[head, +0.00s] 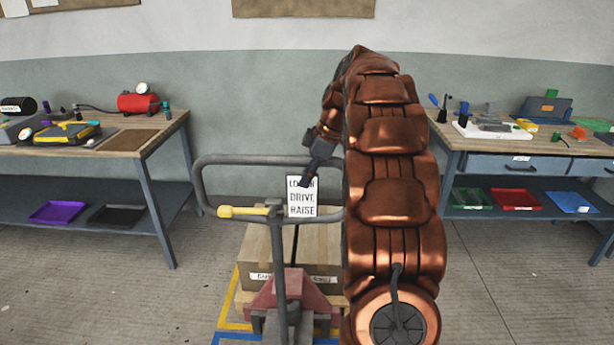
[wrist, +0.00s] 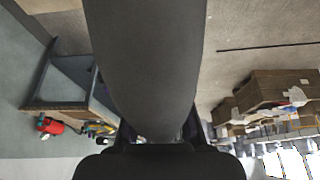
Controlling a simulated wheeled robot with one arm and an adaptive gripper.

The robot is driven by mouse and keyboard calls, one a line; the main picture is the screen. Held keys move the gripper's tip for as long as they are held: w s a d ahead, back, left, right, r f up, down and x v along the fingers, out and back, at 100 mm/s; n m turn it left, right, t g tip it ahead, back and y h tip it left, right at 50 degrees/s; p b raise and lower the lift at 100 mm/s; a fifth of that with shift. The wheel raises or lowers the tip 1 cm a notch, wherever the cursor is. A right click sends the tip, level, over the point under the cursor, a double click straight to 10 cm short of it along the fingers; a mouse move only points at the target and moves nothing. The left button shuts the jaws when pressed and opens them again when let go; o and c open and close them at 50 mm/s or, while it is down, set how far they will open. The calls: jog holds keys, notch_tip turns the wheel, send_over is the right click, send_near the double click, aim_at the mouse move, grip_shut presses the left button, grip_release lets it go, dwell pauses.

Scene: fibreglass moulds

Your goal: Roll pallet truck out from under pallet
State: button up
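The pallet truck (head: 279,285) stands in the middle of the head view, with a red body, an upright grey shaft and a wide loop handle (head: 200,180). A yellow lever (head: 242,211) and a sign (head: 302,198) with the words DRIVE and RAISE are at the handle. Behind the truck, a cardboard box (head: 317,253) sits on a wooden pallet (head: 247,303). The forks are hidden. My gripper (head: 306,182) is at the right part of the handle, fingers pointing down in front of the sign. A broad grey shape fills the wrist view's middle; the finger gap cannot be made out.
Workbenches with tools stand left (head: 120,146) and right (head: 470,142). Yellow and blue floor lines (head: 226,303) run around the pallet. Floor on both sides of the truck is clear. Stacked cardboard boxes (wrist: 275,90) show at the right of the wrist view.

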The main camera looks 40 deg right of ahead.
grip_shut()
dwell(0.3)
jog(key=s+a+f+t+h+b, duration=0.1)
jog(key=s+a+f+b, duration=0.2)
jog(key=s+a+b, duration=1.1)
jog(key=shift+s+b, duration=1.05)
jog(key=shift+b, duration=0.15)
jog(key=shift+d, duration=0.1)
